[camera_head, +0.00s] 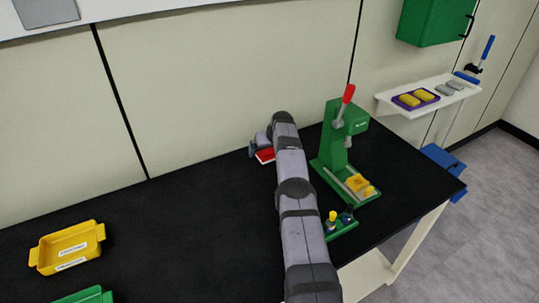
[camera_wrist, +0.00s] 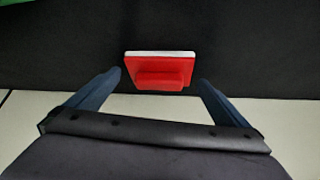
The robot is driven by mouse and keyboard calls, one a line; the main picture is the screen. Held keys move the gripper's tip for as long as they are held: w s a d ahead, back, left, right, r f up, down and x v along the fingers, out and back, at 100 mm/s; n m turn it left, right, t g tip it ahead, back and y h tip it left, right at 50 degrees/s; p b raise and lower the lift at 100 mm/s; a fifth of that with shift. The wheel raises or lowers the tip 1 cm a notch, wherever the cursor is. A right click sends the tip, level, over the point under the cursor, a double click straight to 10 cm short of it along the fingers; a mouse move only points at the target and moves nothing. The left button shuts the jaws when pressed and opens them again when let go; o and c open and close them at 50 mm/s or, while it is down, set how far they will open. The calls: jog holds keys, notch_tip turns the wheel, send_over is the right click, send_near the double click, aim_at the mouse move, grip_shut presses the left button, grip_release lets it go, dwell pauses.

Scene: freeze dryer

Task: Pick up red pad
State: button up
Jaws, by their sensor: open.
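The red pad (camera_wrist: 160,72) has a raised red block on its face and a white layer along one edge. In the wrist view it lies just beyond and between the two blue fingers of my gripper (camera_wrist: 158,84), which are spread apart and empty. In the head view the red pad (camera_head: 265,155) shows on the black table near the wall, partly hidden by my arm. My gripper (camera_head: 254,150) is beside it there, mostly hidden behind my wrist.
A green press (camera_head: 336,150) with a red handle stands to the right of my arm. A small green stand (camera_head: 341,229) sits near the front edge. A yellow tray (camera_head: 68,250) and part of a green tray (camera_head: 85,296) are at left. The table between is clear.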

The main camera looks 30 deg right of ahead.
aim_at(269, 149)
jog(key=shift+c, duration=0.4)
jog(key=c, duration=1)
jog(key=shift+c, duration=0.2)
jog(key=shift+r, duration=0.1)
jog(key=shift+r, duration=0.75)
notch_tip(269, 149, up, 6)
jog(key=p, duration=0.6)
jog(key=shift+r, duration=0.25)
notch_tip(269, 149, up, 2)
jog(key=p, duration=0.2)
jog(key=shift+p, duration=0.4)
